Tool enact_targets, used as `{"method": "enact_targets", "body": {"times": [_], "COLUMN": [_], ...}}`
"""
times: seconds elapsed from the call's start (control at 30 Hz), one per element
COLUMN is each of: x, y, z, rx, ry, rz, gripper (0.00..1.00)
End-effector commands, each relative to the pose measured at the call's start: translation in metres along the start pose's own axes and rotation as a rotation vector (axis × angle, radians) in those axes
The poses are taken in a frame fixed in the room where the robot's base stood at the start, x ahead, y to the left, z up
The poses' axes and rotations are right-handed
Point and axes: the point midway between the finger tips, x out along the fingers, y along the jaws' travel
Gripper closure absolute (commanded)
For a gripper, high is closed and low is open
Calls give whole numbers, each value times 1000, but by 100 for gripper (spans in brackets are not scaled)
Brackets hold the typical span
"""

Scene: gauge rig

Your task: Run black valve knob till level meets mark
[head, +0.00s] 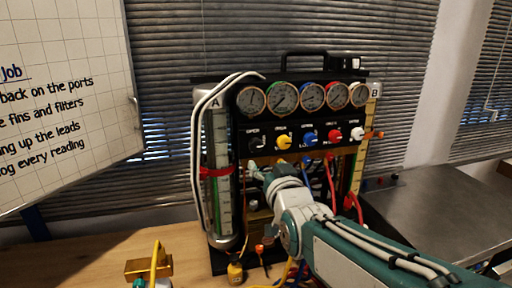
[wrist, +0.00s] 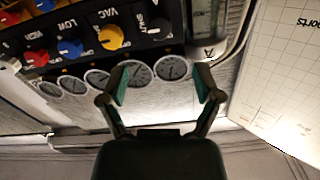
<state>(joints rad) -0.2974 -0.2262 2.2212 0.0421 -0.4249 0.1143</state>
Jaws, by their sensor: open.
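The black valve knob (head: 258,143) is at the left end of the knob row on the gauge panel. It also shows in the wrist view (wrist: 158,27), where the panel appears upside down. Sight tube A (head: 222,130) stands at the panel's left side, with a red mark band (head: 215,172) around it. The liquid level in it is too small to tell. My gripper (wrist: 163,72) is open and empty, its fingers spread in front of the gauges in the wrist view, apart from the black knob. In the head view my gripper (head: 256,170) is below the knob row, partly hidden.
Yellow (head: 284,142), blue (head: 308,138), red (head: 335,136) and white (head: 357,133) knobs sit to the right. Several round gauges (head: 312,96) line the panel above. Hoses (head: 331,185) hang below. A whiteboard (head: 65,90) stands left. A brass block (head: 148,268) is on the bench.

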Motion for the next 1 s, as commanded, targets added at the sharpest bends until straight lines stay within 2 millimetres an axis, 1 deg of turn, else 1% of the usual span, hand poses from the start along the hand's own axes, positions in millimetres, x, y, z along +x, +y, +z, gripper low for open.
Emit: {"method": "enact_targets", "body": {"times": [0.4,0.6,0.73,1.0], "x": [64,91,100,102], "y": [0,0,0,0], "z": [2,1,0,0], "rx": [4,4,4,5], "ry": [-2,-1,0,0], "rz": [0,0,0,0], "gripper": [18,18,18,18]}}
